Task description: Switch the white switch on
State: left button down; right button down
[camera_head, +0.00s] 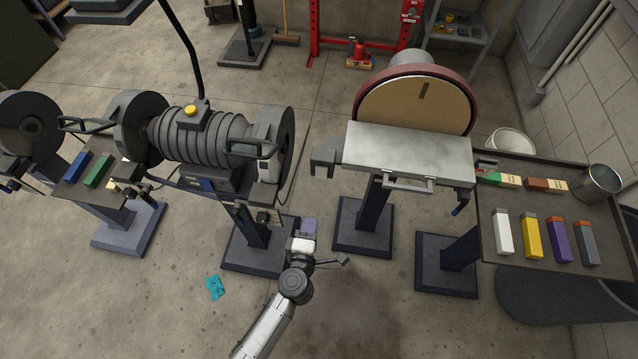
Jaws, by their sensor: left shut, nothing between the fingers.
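A bench grinder (200,138) with a ribbed grey body and a yellow knob on top stands on a dark pedestal. A small box with a pale part (265,217) sits on the pedestal below it; it may hold the white switch, but it is too small to tell, and so is its on or off position. My left gripper (308,226) is shut and empty. In the picture it lies just right of that box, over the pedestal's base, apart from it. My right gripper is not in view.
A disc sander (410,150) with a metal table stands to the right. A dark tray (500,248) holds several coloured bars and a metal cup (598,183). A teal cloth (215,287) lies on the floor.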

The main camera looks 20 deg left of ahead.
pick_arm(q)
jog(key=b, duration=0.3)
send_near(320, 178)
jog(key=x, duration=0.7)
jog(key=shift+w, duration=0.25)
